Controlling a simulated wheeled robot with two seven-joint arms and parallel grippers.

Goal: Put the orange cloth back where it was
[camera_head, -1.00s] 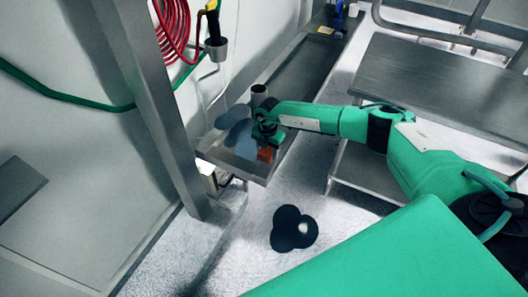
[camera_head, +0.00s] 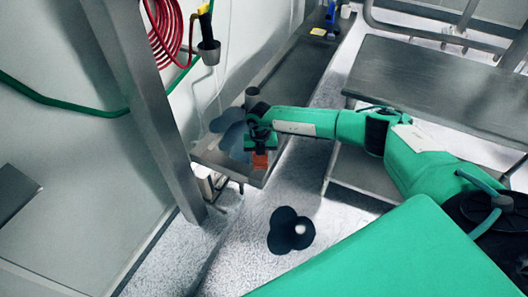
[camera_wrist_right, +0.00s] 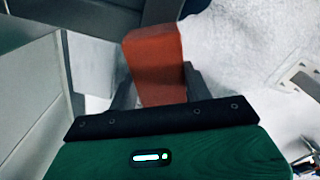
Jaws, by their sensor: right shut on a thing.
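My right gripper (camera_head: 260,148) is over the near end of a long steel trough (camera_head: 222,170). It is shut on the orange cloth (camera_head: 260,161), a small block-like piece below the fingers. In the right wrist view the cloth (camera_wrist_right: 154,62) sticks out between the dark fingertips (camera_wrist_right: 158,88). I cannot tell from the head view whether the cloth touches the trough. My left gripper is not in view.
A steel cylinder (camera_head: 252,97) stands just behind the gripper. Blue-grey round shapes (camera_head: 228,121) lie beside it in the trough. A steel post (camera_head: 150,105) rises at the left. A steel table (camera_head: 440,85) stands at the right. A dark rounded shape (camera_head: 286,222) is on the floor.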

